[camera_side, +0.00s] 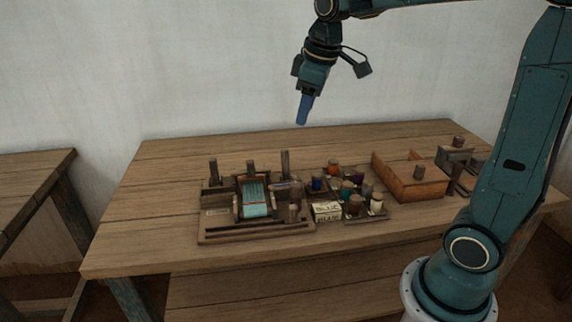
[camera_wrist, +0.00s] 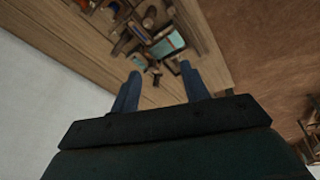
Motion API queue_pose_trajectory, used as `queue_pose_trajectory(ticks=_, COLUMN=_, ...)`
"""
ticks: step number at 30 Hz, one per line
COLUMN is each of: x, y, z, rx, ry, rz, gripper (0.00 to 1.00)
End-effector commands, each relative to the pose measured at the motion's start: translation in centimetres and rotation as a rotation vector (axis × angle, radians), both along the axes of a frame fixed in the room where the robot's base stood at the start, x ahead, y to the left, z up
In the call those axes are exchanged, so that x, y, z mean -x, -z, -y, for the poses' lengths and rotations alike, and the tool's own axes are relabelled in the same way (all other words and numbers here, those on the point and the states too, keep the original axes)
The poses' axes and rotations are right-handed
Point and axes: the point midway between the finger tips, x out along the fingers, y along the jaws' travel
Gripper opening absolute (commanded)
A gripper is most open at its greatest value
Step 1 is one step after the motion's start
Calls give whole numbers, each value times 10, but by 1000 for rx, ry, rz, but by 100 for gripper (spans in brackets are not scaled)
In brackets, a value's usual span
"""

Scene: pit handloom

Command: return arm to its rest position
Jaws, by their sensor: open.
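My gripper (camera_side: 304,110) hangs in the air above the back of the wooden table, pointing down. In the side view its blue fingers overlap and look like one. In the wrist view the two blue fingers of my gripper (camera_wrist: 162,92) stand apart with nothing between them, so it is open and empty. It touches nothing. My teal arm reaches over from the right.
On the table (camera_side: 150,220) stands a small loom (camera_side: 256,230) with teal cloth (camera_side: 255,205). Right of it are several coloured spools (camera_side: 347,187), a labelled block (camera_side: 327,211) and an open wooden box (camera_side: 418,188). Another table (camera_side: 30,180) stands at left. The table's left end is clear.

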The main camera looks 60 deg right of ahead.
Motion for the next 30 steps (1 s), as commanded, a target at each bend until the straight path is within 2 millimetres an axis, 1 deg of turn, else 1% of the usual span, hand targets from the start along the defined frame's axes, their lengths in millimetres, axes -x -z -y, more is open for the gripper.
queue_pose_trajectory(ticks=1, x=12, y=-4, z=-7, rx=-4, ry=14, rz=17, gripper=45)
queue_pose_trajectory(ticks=6, x=48, y=-8, z=-23, rx=-28, ry=74, rz=61, gripper=45)
queue_pose_trajectory(ticks=11, x=82, y=-7, z=-37, rx=-54, ry=129, rz=104, gripper=45)
queue_pose_trajectory(ticks=17, x=123, y=1, z=-51, rx=-94, ry=198, rz=152, gripper=45)
queue_pose_trajectory(ticks=21, x=150, y=10, z=-58, rx=-124, ry=244, rz=186, gripper=45)
queue_pose_trajectory(ticks=24, x=166, y=18, z=-62, rx=-145, ry=272, rz=205, gripper=45)
queue_pose_trajectory(ticks=27, x=177, y=24, z=-65, rx=-161, ry=293, rz=219, gripper=45)
queue_pose_trajectory(ticks=30, x=183, y=28, z=-66, rx=-172, ry=308, rz=228, gripper=45)
